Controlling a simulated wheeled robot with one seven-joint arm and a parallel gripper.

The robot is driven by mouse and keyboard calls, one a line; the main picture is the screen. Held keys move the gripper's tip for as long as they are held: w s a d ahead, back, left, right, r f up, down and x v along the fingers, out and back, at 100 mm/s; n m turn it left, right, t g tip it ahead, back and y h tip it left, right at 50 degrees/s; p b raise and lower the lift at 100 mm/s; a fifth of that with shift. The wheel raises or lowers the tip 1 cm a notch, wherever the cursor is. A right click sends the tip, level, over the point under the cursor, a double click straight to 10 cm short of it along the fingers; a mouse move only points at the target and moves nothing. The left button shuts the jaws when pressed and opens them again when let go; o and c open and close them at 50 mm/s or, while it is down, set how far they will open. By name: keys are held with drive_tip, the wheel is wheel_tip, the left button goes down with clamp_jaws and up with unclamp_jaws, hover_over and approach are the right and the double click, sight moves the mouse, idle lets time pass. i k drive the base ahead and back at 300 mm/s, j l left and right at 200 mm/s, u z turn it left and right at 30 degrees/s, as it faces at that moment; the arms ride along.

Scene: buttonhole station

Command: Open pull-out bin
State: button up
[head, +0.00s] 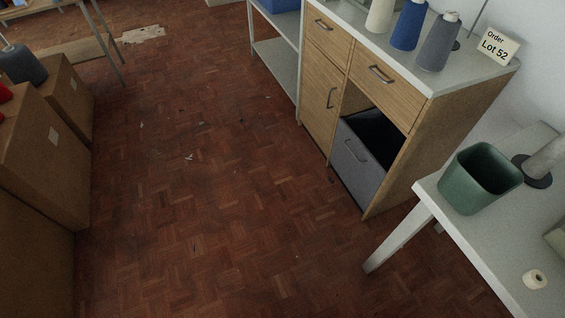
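My gripper is not in the head view.
A white table (460,235) with a green bin (480,180) stands right of the cabinet, its leg near the cabinet's corner. Cardboard boxes (40,135) are stacked at left. The parquet floor (210,200) between is mostly clear, with small scraps. Thread cones (438,42) stand on the cabinet.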

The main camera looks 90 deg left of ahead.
sight(379, 156)
drive_tip(key=u, duration=2.6)
drive_tip(key=i+j+u, duration=0.15)
drive_tip(key=u, duration=1.25)
drive_tip(key=i+j, duration=0.1)
drive_tip(key=i, duration=1.8)
drive_tip(key=i+j, duration=0.1)
drive_tip(key=i, duration=1.75)
drive_tip(key=i+z, duration=0.1)
drive_tip(key=z, duration=0.85)
drive_tip(key=i+j+z, duration=0.1)
drive_tip(key=z, duration=0.35)
drive_tip(key=i+j+z, duration=0.1)
drive_tip(key=z, duration=3.35)
